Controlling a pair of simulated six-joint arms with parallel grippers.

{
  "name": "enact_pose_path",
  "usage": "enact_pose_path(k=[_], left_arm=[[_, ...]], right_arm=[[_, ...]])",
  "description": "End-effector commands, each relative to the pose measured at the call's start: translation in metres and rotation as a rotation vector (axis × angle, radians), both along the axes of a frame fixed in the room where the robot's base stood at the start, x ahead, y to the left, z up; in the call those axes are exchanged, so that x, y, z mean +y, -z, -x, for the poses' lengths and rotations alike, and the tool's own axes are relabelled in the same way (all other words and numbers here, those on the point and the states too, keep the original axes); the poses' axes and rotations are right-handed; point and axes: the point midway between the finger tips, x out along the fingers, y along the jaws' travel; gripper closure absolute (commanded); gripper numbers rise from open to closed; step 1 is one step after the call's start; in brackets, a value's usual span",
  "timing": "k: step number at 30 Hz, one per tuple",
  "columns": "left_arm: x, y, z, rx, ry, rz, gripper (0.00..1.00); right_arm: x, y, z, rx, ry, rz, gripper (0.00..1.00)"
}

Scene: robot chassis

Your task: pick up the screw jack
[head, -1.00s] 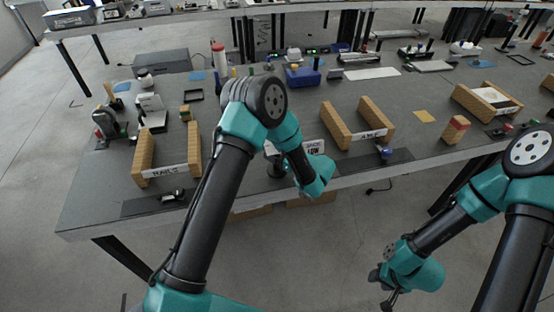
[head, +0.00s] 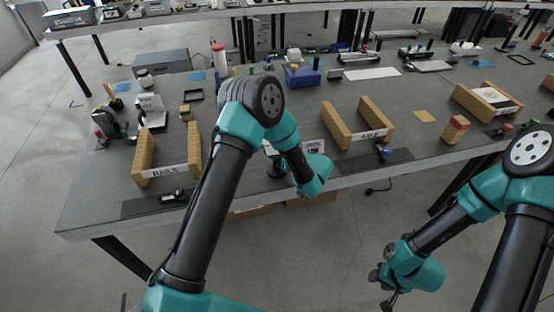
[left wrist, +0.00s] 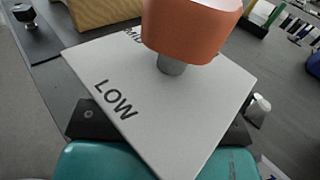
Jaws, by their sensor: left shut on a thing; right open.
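In the left wrist view the screw jack shows as an orange head (left wrist: 190,27) on a short grey stem, with a white plate (left wrist: 185,105) marked LOW in front of it. Dark parts of my left gripper (left wrist: 168,127) show at both sides of the plate. It is shut on the jack; the plate hides the contact. In the head view the white LOW plate (head: 314,147) shows behind my teal left wrist, which hides the left fingers. My right gripper (head: 386,289) is open and empty, low in front of the table.
Wooden-sided holders marked RAILS (head: 165,172) and AXLE (head: 371,136) stand on the grey table to either side. A blue bin (head: 303,77) and small parts lie farther back. The floor in front of the table is clear near my right gripper.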

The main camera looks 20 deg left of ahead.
Motion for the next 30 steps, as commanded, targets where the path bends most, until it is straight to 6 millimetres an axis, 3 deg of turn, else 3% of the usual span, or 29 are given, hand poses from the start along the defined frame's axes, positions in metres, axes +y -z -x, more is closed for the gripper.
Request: enact_pose_path(k=[7,19,27,30], left_arm=[[0.000,0.000,0.000,0.000,0.000,0.000,1.00],[0.000,-0.005,0.000,-0.001,0.000,-0.001,1.00],[0.000,-0.039,0.000,-0.005,0.000,0.000,1.00],[-0.008,-0.038,0.020,0.003,0.004,-0.001,1.00]], right_arm=[[0.000,0.000,0.000,0.000,0.000,0.000,0.57],[0.000,0.000,0.000,0.000,0.000,0.000,0.57],[0.000,0.000,0.000,0.000,0.000,0.000,0.57],[0.000,0.000,0.000,0.000,0.000,0.000,0.57]])
